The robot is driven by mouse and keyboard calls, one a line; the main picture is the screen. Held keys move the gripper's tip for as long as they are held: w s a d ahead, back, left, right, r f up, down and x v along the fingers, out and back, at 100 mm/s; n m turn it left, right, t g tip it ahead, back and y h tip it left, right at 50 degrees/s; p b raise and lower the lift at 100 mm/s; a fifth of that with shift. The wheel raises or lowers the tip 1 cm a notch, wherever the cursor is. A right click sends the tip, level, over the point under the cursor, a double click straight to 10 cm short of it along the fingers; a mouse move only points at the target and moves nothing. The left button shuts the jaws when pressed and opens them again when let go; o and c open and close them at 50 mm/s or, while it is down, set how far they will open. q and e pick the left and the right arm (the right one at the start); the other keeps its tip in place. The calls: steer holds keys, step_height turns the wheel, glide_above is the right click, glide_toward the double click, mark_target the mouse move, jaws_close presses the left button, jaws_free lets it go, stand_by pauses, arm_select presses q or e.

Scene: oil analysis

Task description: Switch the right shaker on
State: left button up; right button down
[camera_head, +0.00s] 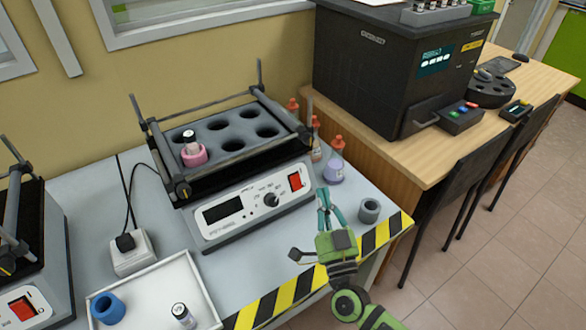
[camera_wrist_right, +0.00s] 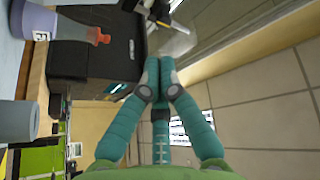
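The right shaker (camera_head: 245,205) stands on the grey bench, with a black tray of round holes on top. Its front panel has a dark display (camera_head: 222,211), a round knob (camera_head: 271,199) and a red switch (camera_head: 295,181) at the right end. My right gripper (camera_head: 325,198) is above the bench, just right of and in front of the red switch, apart from it. In the right wrist view its teal fingers (camera_wrist_right: 158,72) meet at the tips, with nothing between them. My left gripper is not in view. The shaker does not show in the wrist view.
Red-capped bottles (camera_head: 337,160) and a grey ring (camera_head: 370,210) stand close to my right gripper. Another shaker (camera_head: 25,290) is at lower left. A white tray (camera_head: 205,300) lies in front.

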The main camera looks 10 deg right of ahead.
mark_target(297, 182)
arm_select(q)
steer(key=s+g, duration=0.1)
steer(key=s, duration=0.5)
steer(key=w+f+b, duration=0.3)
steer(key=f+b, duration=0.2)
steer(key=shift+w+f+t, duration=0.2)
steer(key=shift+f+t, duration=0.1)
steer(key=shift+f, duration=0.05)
arm_select(e)
steer(key=w+a+f, duration=0.3)
steer(key=w, duration=0.4)
steer(key=shift+w, duration=0.25)
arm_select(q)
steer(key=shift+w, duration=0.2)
arm_select(e)
steer(key=shift+d, duration=0.1)
arm_select(q)
steer(key=shift+b, duration=0.3)
arm_select(e)
steer(key=shift+w+f, duration=0.1)
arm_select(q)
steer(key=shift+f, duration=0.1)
arm_select(e)
steer(key=shift+w+f, duration=0.15)
steer(key=shift+w, duration=0.15)
